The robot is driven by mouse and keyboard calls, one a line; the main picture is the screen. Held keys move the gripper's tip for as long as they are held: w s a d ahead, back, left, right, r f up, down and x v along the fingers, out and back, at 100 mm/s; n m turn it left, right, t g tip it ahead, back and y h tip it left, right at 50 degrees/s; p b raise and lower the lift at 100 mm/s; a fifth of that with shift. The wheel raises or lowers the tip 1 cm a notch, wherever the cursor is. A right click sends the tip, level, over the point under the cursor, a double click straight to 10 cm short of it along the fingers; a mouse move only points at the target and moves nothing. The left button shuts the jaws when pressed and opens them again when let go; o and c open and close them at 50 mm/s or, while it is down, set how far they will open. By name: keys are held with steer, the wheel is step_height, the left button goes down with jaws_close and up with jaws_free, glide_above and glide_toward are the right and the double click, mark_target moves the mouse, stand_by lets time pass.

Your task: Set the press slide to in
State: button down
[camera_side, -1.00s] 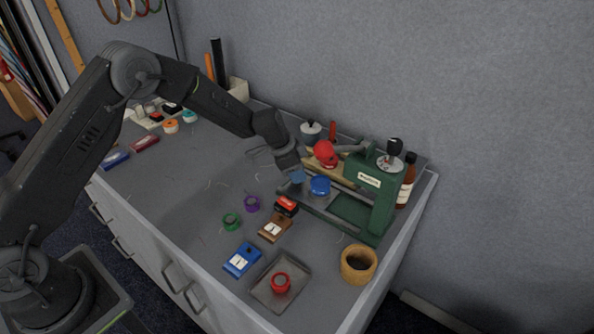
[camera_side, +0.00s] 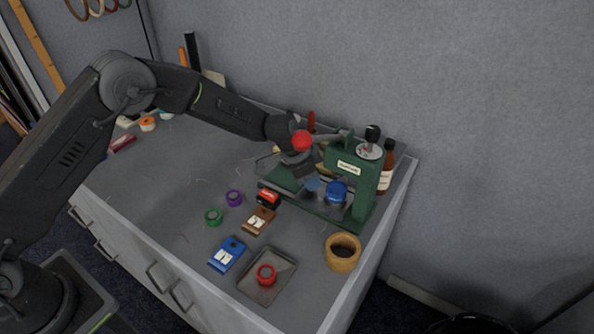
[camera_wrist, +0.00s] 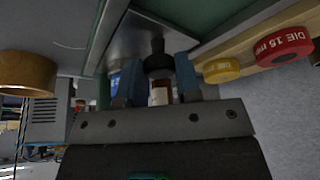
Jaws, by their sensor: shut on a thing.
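The green press (camera_side: 344,167) stands at the back right of the table, with a red ball (camera_side: 302,140) on its lever. My gripper (camera_side: 312,184) is low at the front of the press, below the red ball, with its blue fingertips beside the slide. The slide carries a round blue piece (camera_side: 337,190), which sits close to the press column. In the wrist view my two blue fingers (camera_wrist: 158,80) stand either side of a dark knob-like part (camera_wrist: 158,62). My gripper is shut on the slide's handle, though the grip itself is mostly hidden in the side view.
A brown bottle (camera_side: 386,170) stands behind the press. In front are a red-black block (camera_side: 268,196), a brown box (camera_side: 258,220), a blue box (camera_side: 228,252), a tray (camera_side: 254,292) with a red ring (camera_side: 265,274), and a wooden cup (camera_side: 343,253). Purple (camera_side: 234,198) and green (camera_side: 213,217) rings lie left.

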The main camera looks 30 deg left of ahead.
steer(key=shift+d, duration=0.3)
steer(key=c, duration=1.2)
jaws_free()
steer(key=o, duration=0.4)
steer(key=shift+a, duration=0.1)
steer(key=v, duration=1.4)
